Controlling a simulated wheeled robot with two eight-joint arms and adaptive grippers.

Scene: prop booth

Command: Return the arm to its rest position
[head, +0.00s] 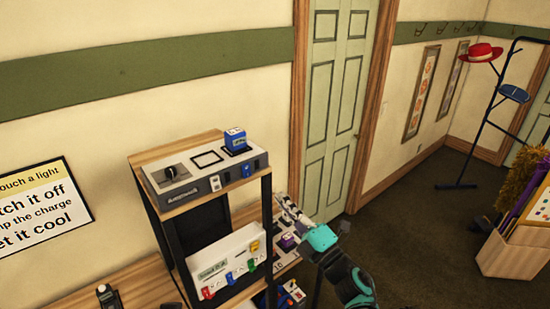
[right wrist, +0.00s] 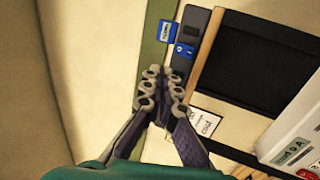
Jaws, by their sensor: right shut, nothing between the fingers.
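My right arm comes in at the lower middle of the head view, with a teal wrist and dark joints. My right gripper (head: 287,205) is beside the right side of the wooden rack (head: 172,152), in front of the wall near the door. In the right wrist view my right gripper (right wrist: 161,72) has its grey fingers drawn together with nothing between them. The fingertips appear in front of the rack's upper unit there; the exact gap cannot be told. My left gripper is not in view.
The rack bears a grey control unit (head: 205,180) with a blue block (head: 236,141) on top. Below is a white panel (head: 228,264) with coloured tags. A green door (head: 335,100) stands behind. A coat stand (head: 481,130) and wooden crate (head: 508,258) are at right. Dark floor between is clear.

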